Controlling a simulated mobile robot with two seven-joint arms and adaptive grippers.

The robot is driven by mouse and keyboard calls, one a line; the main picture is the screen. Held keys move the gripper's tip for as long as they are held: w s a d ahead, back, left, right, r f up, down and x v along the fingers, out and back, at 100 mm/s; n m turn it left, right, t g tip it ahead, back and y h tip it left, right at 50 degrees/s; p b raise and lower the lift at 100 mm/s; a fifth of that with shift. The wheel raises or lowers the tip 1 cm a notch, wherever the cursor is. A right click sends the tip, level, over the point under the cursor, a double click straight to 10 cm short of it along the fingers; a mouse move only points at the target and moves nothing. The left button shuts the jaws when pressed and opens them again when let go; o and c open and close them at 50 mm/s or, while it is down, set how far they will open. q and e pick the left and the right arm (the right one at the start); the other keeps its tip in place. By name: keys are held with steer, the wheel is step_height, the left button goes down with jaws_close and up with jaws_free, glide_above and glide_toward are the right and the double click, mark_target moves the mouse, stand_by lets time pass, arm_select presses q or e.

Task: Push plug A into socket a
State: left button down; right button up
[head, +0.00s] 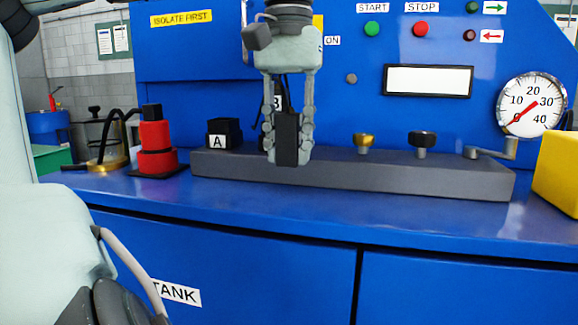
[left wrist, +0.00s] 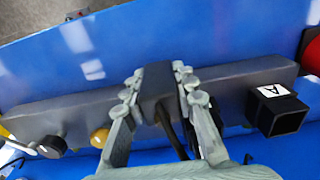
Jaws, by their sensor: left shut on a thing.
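My left gripper (head: 287,152) points down and is shut on a dark block-shaped plug (head: 287,135), with one finger on each side. The plug also shows in the left wrist view (left wrist: 156,82), with a black cable running from it. No letter shows on the plug. A black square socket marked A (head: 217,141) stands at the left end of a grey bar (head: 420,180). In the left wrist view this socket (left wrist: 282,122) is an open, empty-looking box, apart from the plug. Whether the plug touches the bar is unclear. My right gripper is not in view.
A label B (head: 277,102) is partly hidden behind the gripper. A brass knob (head: 364,141) and a black knob (head: 422,141) stand right of the plug. A red stacked part (head: 156,145) stands left of the socket. The blue bench front strip (head: 330,212) is clear.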

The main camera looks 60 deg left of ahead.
mark_target(288, 169)
arm_select(q)
steer(key=shift+f, duration=1.95)
steer(key=shift+f, duration=0.1)
steer(key=c, duration=1.2)
jaws_free()
